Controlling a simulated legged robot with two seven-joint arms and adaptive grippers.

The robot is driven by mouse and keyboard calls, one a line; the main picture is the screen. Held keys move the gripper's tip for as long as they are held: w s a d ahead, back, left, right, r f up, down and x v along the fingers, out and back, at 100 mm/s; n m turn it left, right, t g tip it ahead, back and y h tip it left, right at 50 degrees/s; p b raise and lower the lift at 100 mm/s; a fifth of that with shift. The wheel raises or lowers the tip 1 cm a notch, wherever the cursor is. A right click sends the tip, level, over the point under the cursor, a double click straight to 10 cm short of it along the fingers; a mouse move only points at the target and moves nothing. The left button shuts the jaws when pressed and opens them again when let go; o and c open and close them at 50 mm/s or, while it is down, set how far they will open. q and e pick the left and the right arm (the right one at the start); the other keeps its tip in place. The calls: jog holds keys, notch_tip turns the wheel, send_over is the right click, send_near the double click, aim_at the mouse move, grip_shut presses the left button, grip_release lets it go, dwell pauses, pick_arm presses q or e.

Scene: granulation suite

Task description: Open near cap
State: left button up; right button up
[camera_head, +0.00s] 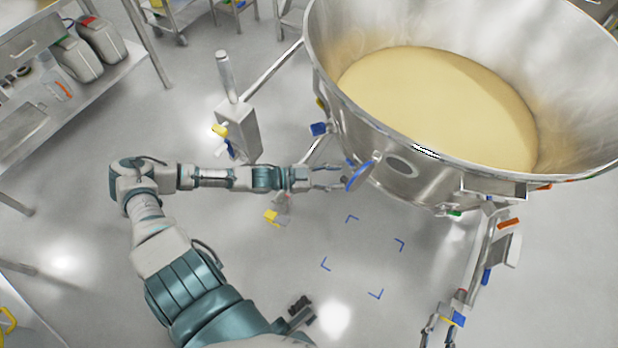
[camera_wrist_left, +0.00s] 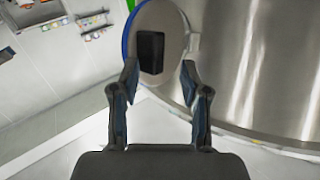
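The near cap (camera_head: 362,174) is a round disc with a blue rim on the side of the large steel vessel. In the left wrist view the cap (camera_wrist_left: 172,22) shows a black block-shaped handle (camera_wrist_left: 150,52) on its face. My left gripper (camera_head: 330,176) is open in front of the cap. In the left wrist view its fingertips (camera_wrist_left: 160,72) stand apart, one on each side of the handle's lower part; contact cannot be told. My right gripper (camera_head: 440,320) is partly visible at the bottom edge, right of centre, with its fingers apart.
The steel vessel (camera_head: 400,165) holds pale yellow powder and stands on legs with coloured tags. A shelf with grey canisters (camera_head: 100,40) is at the upper left. Blue corner marks (camera_head: 375,294) lie on open floor below the cap.

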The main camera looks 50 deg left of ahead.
pick_arm(q)
jog(key=f+v, duration=0.1)
jog(key=v, duration=0.8)
jog(key=shift+s+r, duration=0.3)
jog(key=shift+s, duration=0.1)
jog(key=shift+a, duration=0.1)
